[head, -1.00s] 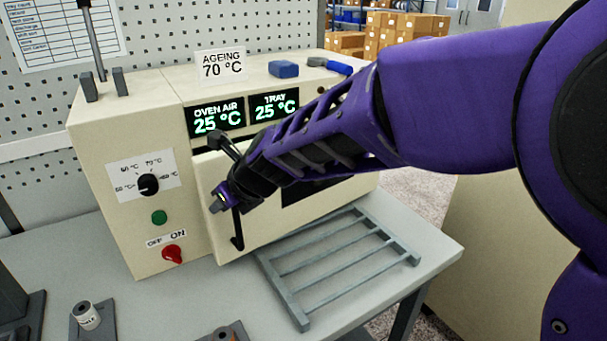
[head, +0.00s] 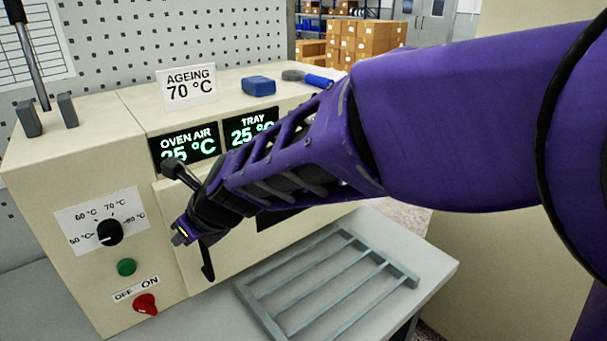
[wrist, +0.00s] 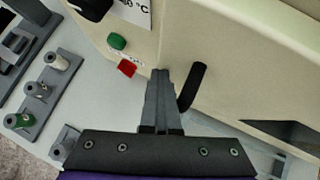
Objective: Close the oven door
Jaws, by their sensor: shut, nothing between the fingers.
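The oven (head: 60,180) is a cream box on a grey bench. Its cream door (head: 186,268) is on the front, right of the control panel, and looks nearly flush with it; I cannot tell whether a small gap remains. A black upright bar handle (head: 207,265) is on the door's left side and shows in the wrist view (wrist: 192,88). My gripper (head: 180,238) is shut and empty in front of the door, just left of the handle. In the wrist view its fingertips (wrist: 161,75) sit beside the handle; contact is unclear. My forearm hides much of the door.
A grey slatted rack (head: 330,285) lies on the bench before the door. The panel has a black dial (head: 110,232), a green button (head: 127,267) and a red switch (head: 145,303). Several spools on stands (wrist: 45,88) are at left in the wrist view.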

